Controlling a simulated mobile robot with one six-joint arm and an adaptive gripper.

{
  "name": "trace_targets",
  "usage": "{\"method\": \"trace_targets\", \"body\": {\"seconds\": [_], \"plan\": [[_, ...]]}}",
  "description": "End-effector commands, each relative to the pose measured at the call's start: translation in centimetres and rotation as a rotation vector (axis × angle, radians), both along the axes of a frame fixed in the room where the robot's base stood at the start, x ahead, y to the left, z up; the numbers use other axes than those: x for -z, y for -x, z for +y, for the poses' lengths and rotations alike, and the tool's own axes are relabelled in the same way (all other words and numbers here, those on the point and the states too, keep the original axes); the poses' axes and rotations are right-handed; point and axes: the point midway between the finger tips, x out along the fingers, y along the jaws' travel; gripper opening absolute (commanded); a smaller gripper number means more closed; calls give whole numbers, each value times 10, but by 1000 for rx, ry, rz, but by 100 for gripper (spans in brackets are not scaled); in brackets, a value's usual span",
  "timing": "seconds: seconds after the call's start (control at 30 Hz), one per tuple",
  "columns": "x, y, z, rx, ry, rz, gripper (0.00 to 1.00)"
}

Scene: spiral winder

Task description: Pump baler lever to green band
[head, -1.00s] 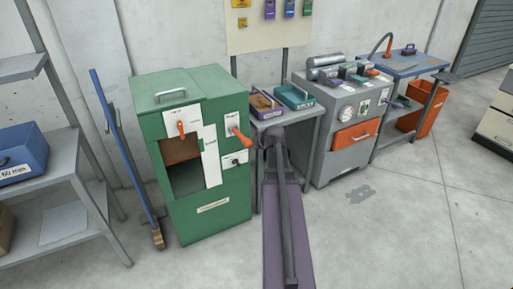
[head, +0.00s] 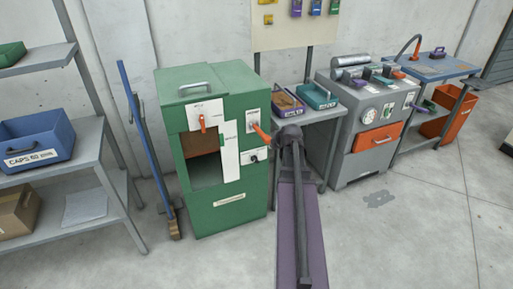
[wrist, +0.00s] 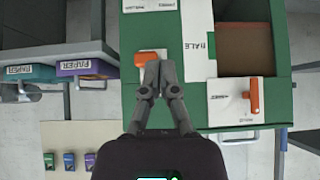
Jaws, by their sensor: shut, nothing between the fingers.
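The green baler (head: 222,215) stands at centre-left in the head view, with an open dark chamber. An orange lever (head: 260,132) sticks out from a white plate at its upper right, and a second orange handle (head: 202,123) sits on a plate further left. A small dial (head: 254,156) is below the lever; I cannot make out a green band. My gripper (head: 287,133) is shut and empty, just right of the lever. In the wrist view, its closed fingertips (wrist: 159,66) are at an orange handle (wrist: 151,55), overlapping it in the picture; contact cannot be told.
A side table with a brown-and-purple tray (head: 287,104) and a teal tray (head: 319,96) stands right of the baler. A grey machine (head: 347,165) is beyond it. A blue-handled broom (head: 140,130) and a shelf (head: 100,150) are at the left.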

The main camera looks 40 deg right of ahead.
Motion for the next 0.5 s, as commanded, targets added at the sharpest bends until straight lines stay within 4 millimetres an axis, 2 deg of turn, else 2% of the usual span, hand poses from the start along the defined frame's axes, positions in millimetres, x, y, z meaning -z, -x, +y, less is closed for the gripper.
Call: {"method": "trace_targets", "body": {"seconds": [0.17, 0.5], "plan": [[6, -10, 43, -44, -35, 47, 0], [24, -22, 163, -147, -116, 211, 0]]}}
